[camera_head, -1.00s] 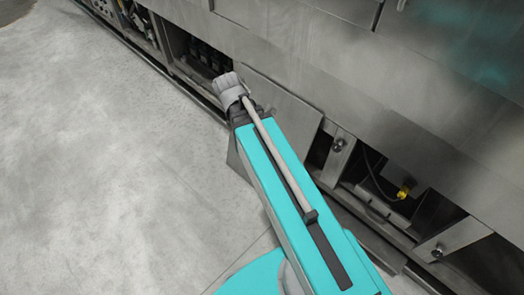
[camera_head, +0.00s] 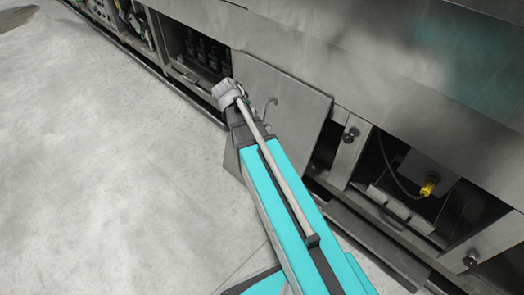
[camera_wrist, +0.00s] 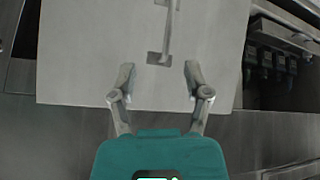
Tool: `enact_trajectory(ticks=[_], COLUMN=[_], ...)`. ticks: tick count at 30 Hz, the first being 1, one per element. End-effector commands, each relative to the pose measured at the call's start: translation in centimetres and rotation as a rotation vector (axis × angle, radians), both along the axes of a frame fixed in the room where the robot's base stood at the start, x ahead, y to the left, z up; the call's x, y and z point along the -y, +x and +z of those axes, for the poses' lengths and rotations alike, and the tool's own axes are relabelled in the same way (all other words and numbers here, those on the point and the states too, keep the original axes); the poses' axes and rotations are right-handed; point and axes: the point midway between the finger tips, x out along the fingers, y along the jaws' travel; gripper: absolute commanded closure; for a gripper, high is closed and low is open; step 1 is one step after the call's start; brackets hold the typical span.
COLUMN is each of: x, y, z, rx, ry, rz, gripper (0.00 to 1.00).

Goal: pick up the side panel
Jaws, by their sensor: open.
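The side panel (camera_head: 295,92) is a flat grey metal sheet standing at the lower front of the machine, tilted in the head view, with a small handle (camera_head: 270,103) on its face. In the wrist view the panel (camera_wrist: 85,55) fills the upper middle as a pale plate, and its handle (camera_wrist: 166,35) is a thin bar between two flat mounts. My gripper (camera_wrist: 160,78) is open and empty, its two fingers spread in front of the panel below the lower mount.
Open bays lie beside the panel; the left one (camera_head: 200,50) holds dark fittings. A yellow connector (camera_head: 429,187) on a cable sits in the right bay. Posts with black knobs (camera_head: 349,150) flank the bays. The concrete floor (camera_head: 100,150) at left is clear.

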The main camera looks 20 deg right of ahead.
Motion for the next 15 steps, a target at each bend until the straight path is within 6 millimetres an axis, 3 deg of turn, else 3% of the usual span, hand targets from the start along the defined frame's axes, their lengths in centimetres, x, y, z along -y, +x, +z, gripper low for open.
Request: enact_trajectory(ticks=[1,6,15], x=[0.4,1.6,2.9], y=[0.8,2.6,4.5], z=[-1.9,-4.1,-6.0], rx=[0.025,0.111,0.211], ry=[-0.008,-0.037,-0.063], rz=[-0.02,-0.088,-0.155], gripper=[0.38,0.38,0.38])
